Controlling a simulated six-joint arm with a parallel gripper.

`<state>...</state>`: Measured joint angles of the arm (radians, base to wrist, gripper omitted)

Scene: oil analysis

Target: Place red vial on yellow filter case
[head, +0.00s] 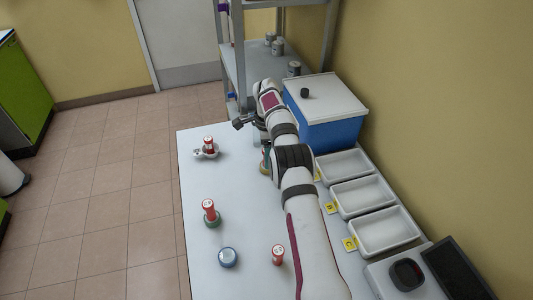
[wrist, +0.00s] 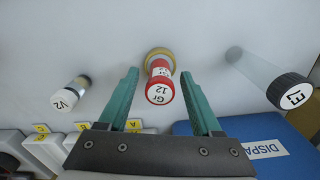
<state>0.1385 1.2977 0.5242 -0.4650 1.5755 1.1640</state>
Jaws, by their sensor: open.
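In the wrist view, a red-capped vial (wrist: 158,93) marked "Gr 12" stands between my fingers. Its lower end appears to rest on the round yellow filter case (wrist: 157,53); the exact contact is hard to see. My gripper (wrist: 159,74) is open, its teal fingers on either side of the vial with a visible gap to each. In the head view, my arm covers most of this spot; only a small yellow-green sliver (head: 265,160) shows beside it. Other red vials stand on a green case (head: 212,220), on a pale metal case (head: 203,154) and on the bare table (head: 278,255).
A blue case (head: 228,257) lies empty near the front. White trays (head: 365,195) and a blue box (head: 320,135) line the right side. In the wrist view, a white-capped vial (wrist: 65,99) stands left and a black-capped vial (wrist: 289,92) right.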

